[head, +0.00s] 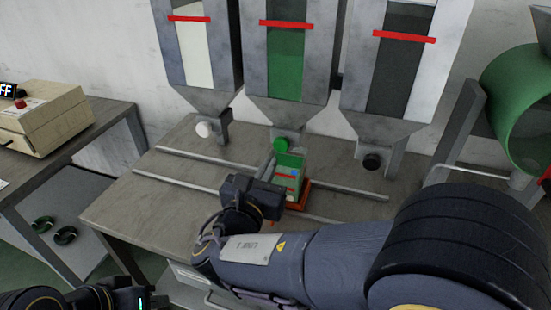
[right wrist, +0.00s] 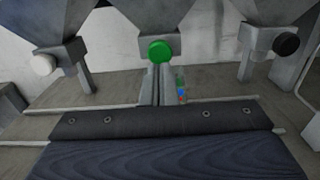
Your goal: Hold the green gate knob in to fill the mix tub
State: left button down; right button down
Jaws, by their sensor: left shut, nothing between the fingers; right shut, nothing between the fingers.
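The green gate knob (head: 280,145) sits at the front of the middle hopper's outlet. It also shows in the right wrist view (right wrist: 160,50). The mix tub (head: 290,170), clear with green in it and red and blue marks, stands under that outlet on an orange base (head: 299,196). My right gripper (head: 268,168) is shut and empty. In the right wrist view its fingertips (right wrist: 157,70) are just below the green knob; I cannot tell whether they touch it. They partly hide the tub there. My left gripper (head: 140,300) is low at the left, away from the bench, shut and empty.
A white knob (head: 204,130) and a black knob (head: 371,161) sit on the neighbouring hoppers. Rails (head: 180,171) cross the bench around the tub. A beige box (head: 45,118) stands on the left table. A green drum (head: 520,100) is at right.

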aim_at(280, 147)
jog(key=v, duration=0.7)
jog(key=shift+w+f, duration=0.1)
jog(key=shift+f, duration=0.05)
dwell(0.8)
jog(key=shift+b+v, duration=0.55)
jog(key=shift+v, duration=0.3)
jog(key=shift+w+f, duration=0.1)
jog(key=shift+f, duration=0.05)
jog(key=x, duration=1.4)
